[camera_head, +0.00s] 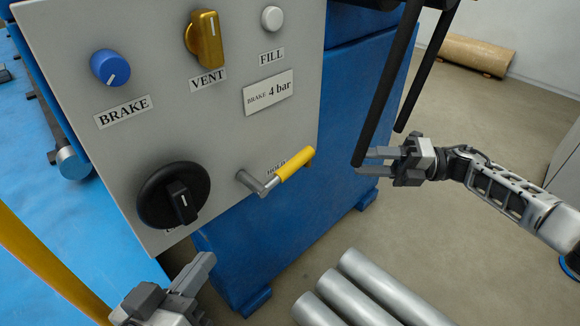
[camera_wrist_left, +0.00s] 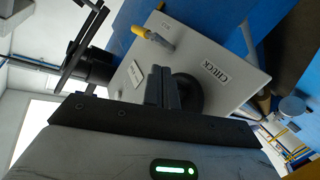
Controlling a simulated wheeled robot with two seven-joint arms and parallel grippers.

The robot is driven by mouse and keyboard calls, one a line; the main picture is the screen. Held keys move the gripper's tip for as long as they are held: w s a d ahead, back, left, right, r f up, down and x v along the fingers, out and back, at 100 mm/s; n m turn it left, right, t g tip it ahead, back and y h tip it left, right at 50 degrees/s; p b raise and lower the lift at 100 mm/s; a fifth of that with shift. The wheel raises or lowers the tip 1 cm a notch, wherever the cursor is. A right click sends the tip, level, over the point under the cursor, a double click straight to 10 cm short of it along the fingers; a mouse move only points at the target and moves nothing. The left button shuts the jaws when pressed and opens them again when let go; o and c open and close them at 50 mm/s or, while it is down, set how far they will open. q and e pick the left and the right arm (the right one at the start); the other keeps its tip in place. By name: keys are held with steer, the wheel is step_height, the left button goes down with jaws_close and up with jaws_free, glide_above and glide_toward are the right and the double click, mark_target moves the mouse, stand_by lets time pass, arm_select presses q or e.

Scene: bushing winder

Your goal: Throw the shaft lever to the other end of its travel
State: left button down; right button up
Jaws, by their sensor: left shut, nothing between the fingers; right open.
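The lever with a yellow grip (camera_head: 295,164) and grey crank arm sits low on the grey control panel (camera_head: 225,130), its grip pointing up and right beside a label reading HOLD. It also shows in the left wrist view, where the yellow grip (camera_wrist_left: 142,33) lies beyond my fingers. My left gripper (camera_head: 205,262) is shut and empty at the bottom of the head view, below the panel, apart from the lever. Its shut fingers (camera_wrist_left: 164,75) appear in front of the black knob in the wrist view. My right gripper (camera_head: 366,162) is open and empty, right of the panel by a dark bar.
The panel carries a black rotary knob (camera_head: 174,196), a blue BRAKE knob (camera_head: 110,67), a yellow VENT knob (camera_head: 204,40) and a white FILL button (camera_head: 271,18). Dark bars (camera_head: 392,75) hang near my right gripper. Several grey cylinders (camera_head: 350,296) lie below. Floor at right is open.

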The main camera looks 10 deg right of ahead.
mark_target(293, 159)
steer(key=b+x, duration=0.1)
steer(key=x, duration=1.4)
steer(key=shift+a+r, duration=0.15)
steer(key=shift+a, duration=0.15)
steer(key=shift+c, duration=0.3)
jaws_close()
